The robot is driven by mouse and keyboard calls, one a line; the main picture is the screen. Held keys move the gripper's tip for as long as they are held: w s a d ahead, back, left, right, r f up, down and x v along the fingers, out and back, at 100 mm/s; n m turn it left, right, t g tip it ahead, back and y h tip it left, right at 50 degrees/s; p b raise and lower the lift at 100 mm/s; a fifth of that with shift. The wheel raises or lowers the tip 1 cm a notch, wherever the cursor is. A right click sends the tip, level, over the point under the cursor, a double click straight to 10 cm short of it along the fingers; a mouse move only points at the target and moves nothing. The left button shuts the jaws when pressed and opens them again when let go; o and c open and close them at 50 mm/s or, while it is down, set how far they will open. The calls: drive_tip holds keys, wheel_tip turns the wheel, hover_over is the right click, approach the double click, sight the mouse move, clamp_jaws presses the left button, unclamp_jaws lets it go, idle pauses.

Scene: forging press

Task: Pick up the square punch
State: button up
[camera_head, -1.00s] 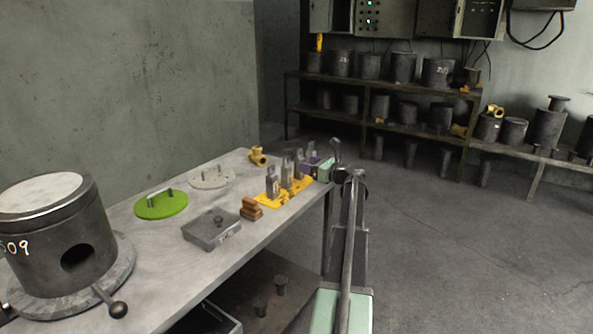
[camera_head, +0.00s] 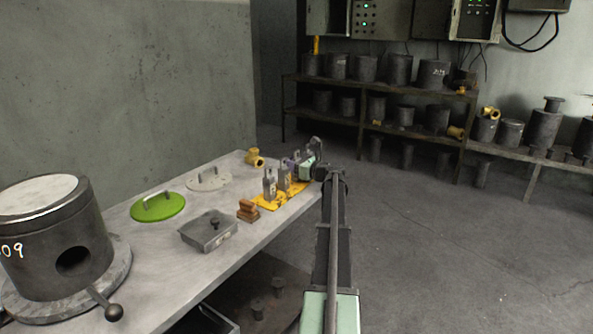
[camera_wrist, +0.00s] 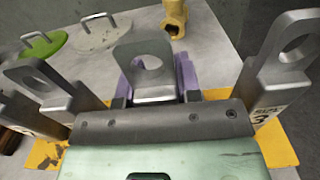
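Upright grey metal punches with holed tops stand in a row on a yellow plate (camera_head: 266,204) at the table's right edge. Two are plain in the head view, a nearer one (camera_head: 269,186) and one behind it (camera_head: 284,178). In the wrist view, one punch (camera_wrist: 153,88) stands in the middle between the purple fingers of my gripper (camera_wrist: 157,66). The fingers look open, beside its sides; contact is unclear. Other punches stand left (camera_wrist: 42,84) and right (camera_wrist: 272,84), the right one labelled. My gripper (camera_head: 303,168) is at the row's far end. Which punch is square cannot be told.
Floor to the right is clear.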

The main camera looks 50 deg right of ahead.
clamp_jaws()
drive_tip(key=shift+r, duration=0.1)
wheel_tip(320, 180, up, 20)
drive_tip(key=p, duration=2)
